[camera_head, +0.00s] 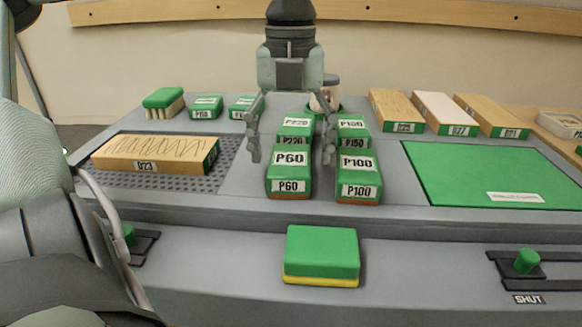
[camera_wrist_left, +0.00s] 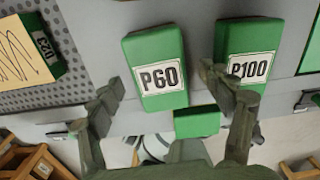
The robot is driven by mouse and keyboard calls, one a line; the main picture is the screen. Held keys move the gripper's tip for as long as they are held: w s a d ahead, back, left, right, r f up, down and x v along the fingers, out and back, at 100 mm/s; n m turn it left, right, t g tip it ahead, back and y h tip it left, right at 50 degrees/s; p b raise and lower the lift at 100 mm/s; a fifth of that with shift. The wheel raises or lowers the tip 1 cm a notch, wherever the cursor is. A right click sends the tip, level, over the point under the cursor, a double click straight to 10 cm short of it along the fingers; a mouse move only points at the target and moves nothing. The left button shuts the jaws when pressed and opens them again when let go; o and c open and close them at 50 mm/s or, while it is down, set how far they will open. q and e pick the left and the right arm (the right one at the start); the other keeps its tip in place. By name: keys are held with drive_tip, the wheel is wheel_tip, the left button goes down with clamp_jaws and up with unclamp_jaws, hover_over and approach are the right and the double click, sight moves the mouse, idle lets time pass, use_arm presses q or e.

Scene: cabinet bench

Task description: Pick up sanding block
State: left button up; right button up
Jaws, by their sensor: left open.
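Several green sanding blocks with white grit labels stand in two columns at the middle of the bench. The P60 block (camera_head: 289,174) is front left and the P100 block (camera_head: 358,178) front right. Behind them are a P220 block (camera_head: 296,124) and a P150 block (camera_head: 353,125). My left gripper (camera_head: 291,153) hangs open and empty over the left column, one finger on each side. In the left wrist view, the P60 block (camera_wrist_left: 155,68) lies between the open fingers, apart from them. The right finger partly covers the P100 block (camera_wrist_left: 248,45). My right gripper does not show.
A green block with a yellow base (camera_head: 321,252) sits on the front ledge. A wooden board (camera_head: 155,152) lies on the perforated plate at left. A green mat (camera_head: 480,172) at right is mostly bare. More boards (camera_head: 443,112) and a green-topped brush (camera_head: 163,100) stand behind.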

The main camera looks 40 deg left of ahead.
use_arm(q)
drive_tip(key=shift+f, duration=0.6)
drive_tip(key=shift+s+f, duration=0.1)
drive_tip(key=shift+f, duration=0.15)
use_arm(e)
drive_tip(key=shift+s+a+f, duration=0.15)
drive_tip(key=shift+s+f, duration=0.15)
drive_tip(key=shift+f, duration=0.15)
use_arm(q)
drive_tip(key=shift+c, duration=0.3)
use_arm(e)
drive_tip(key=shift+a, duration=0.1)
use_arm(q)
drive_tip(key=shift+c, duration=1.2)
drive_tip(key=c, duration=1.1)
drive_tip(key=shift+o, duration=0.2)
use_arm(e)
drive_tip(key=shift+w+r, duration=0.15)
drive_tip(key=shift+w, duration=0.05)
use_arm(q)
drive_tip(key=shift+r, duration=0.1)
use_arm(e)
drive_tip(key=shift+d, duration=0.2)
